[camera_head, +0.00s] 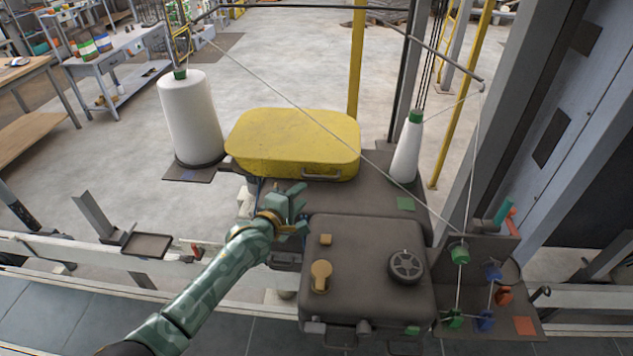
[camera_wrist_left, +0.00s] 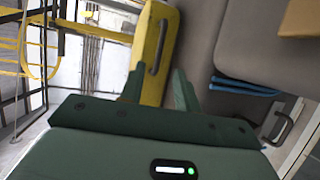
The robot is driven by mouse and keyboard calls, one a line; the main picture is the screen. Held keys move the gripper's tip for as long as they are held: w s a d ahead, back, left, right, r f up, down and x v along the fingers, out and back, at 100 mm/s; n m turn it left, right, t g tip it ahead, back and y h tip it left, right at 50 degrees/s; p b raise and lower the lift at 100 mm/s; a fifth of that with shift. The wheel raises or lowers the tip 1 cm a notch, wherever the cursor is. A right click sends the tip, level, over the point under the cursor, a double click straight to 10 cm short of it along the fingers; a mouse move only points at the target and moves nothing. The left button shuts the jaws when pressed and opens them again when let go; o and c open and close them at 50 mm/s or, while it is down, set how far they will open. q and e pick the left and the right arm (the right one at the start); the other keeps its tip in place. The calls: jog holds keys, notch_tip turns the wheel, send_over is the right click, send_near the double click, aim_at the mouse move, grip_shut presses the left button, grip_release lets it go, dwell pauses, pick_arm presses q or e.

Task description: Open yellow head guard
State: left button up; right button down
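The yellow head guard (camera_head: 285,137) is a rounded yellow cover lying flat, lid-like, on the grey-brown machine head, with a handle (camera_head: 326,174) low on its near side. In the left wrist view the guard (camera_wrist_left: 150,85) runs up the middle, and its handle (camera_wrist_left: 158,47) shows beyond my fingertips. My left gripper (camera_head: 298,192) is just in front of the guard's near side, left of the handle. In the left wrist view the left gripper's fingers (camera_wrist_left: 158,82) are spread apart with nothing between them. The handle looks apart from both fingers. My right gripper is not seen.
A large white thread cone (camera_head: 190,115) stands left of the guard and a slimmer cone (camera_head: 406,150) stands right. A taut thread crosses above the guard. The grey machine body (camera_head: 370,245) with a black knob (camera_head: 406,265) is nearer. Yellow posts (camera_head: 356,60) rise behind.

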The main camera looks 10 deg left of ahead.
aim_at(320, 178)
pick_arm(q)
jog(key=b+x, duration=0.1)
jog(key=x, duration=0.3)
jog(key=b+x, duration=0.2)
jog(key=x, duration=0.2)
jog(key=shift+w+d+f+b, duration=0.1)
jog(key=shift+f+b, duration=0.15)
jog(key=shift+b, duration=0.05)
jog(key=shift+w+d+b, duration=0.25)
jog(key=shift+w+b, duration=0.15)
jog(key=shift+w, duration=0.25)
jog(key=shift+r, duration=0.1)
jog(key=shift+c, duration=0.2)
grip_shut()
